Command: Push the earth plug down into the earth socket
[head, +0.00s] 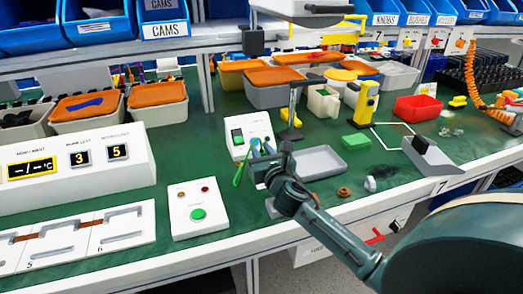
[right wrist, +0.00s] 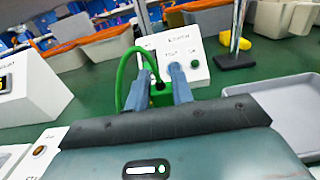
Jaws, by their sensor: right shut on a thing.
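My right gripper (head: 263,163) is in front of a white box with a sloped panel (head: 238,150). In the right wrist view its two blue-grey fingers (right wrist: 162,88) are shut on the green earth plug (right wrist: 160,98). A green cable (right wrist: 123,75) loops up from the plug on the left and runs to the box panel (right wrist: 195,45); it also shows in the head view (head: 238,174). The plug is close to the panel's lower edge. The earth socket cannot be made out; the fingers and plug may hide it. My left gripper is not in view.
A grey tray (head: 322,163) lies right of the gripper, with a dark post (head: 291,110) behind it. A white box with a green button (head: 198,214) stands at the front left. Bins with orange contents (head: 272,75) stand behind. A green block (head: 356,141) lies further right.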

